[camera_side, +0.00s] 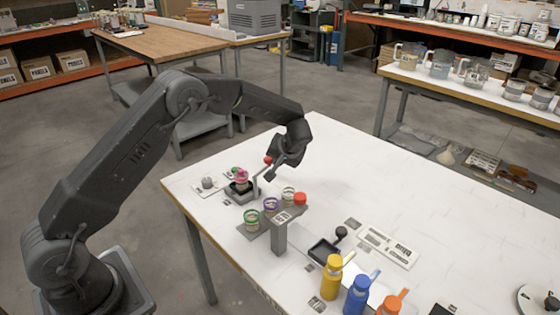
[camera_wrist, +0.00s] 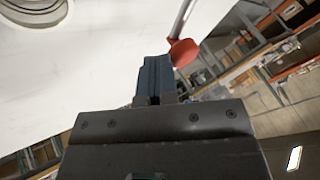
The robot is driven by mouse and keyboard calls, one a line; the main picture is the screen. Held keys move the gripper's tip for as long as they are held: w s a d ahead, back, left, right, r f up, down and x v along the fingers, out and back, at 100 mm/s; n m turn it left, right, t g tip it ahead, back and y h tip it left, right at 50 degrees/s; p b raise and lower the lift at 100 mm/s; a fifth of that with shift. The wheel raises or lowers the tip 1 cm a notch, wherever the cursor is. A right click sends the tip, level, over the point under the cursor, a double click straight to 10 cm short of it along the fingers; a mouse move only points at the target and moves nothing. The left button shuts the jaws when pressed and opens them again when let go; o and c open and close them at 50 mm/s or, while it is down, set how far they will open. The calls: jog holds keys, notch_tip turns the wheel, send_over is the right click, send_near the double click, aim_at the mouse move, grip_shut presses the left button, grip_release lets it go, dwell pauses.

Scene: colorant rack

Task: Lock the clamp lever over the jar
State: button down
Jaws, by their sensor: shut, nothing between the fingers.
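The clamp lever is a thin metal rod with a red knob (camera_side: 267,160); in the side view it stands up at a tilt from the clamp base (camera_side: 236,196). In the wrist view the red knob (camera_wrist: 183,52) is just beyond and right of my fingertips. The jar (camera_side: 241,178), with pink-red contents or top, sits in the clamp base. My gripper (camera_side: 270,176) is shut and empty, close beside the lever. In the wrist view its dark fingers (camera_wrist: 154,75) are together. Whether they touch the lever cannot be told.
A rack (camera_side: 281,216) with several small jars stands in front of the clamp. Yellow (camera_side: 332,278), blue (camera_side: 358,295) and orange (camera_side: 391,305) bottles stand at the table's near edge. A black tray (camera_side: 323,250) lies between. The white table's (camera_side: 420,190) right middle is mostly clear.

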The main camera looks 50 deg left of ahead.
jog(key=a+n+g, duration=0.1)
jog(key=n, duration=0.1)
jog(key=a+n+g, duration=0.1)
jog(key=a+n, duration=0.1)
jog(key=shift+w+g, duration=0.15)
jog(key=shift+g, duration=0.15)
jog(key=s+a+n+g+h, duration=0.1)
jog(key=s+a+n+g, duration=0.3)
jog(key=a+n, duration=0.2)
jog(key=shift+s+a+n+h, duration=0.15)
jog(key=shift+n+h, duration=0.25)
jog(key=shift+n, duration=0.2)
jog(key=shift+s+a, duration=0.1)
jog(key=shift+s, duration=0.1)
jog(key=v, duration=0.7)
jog(key=shift+d+r, duration=0.2)
jog(key=shift+d, duration=0.05)
jog(key=shift+w, duration=0.2)
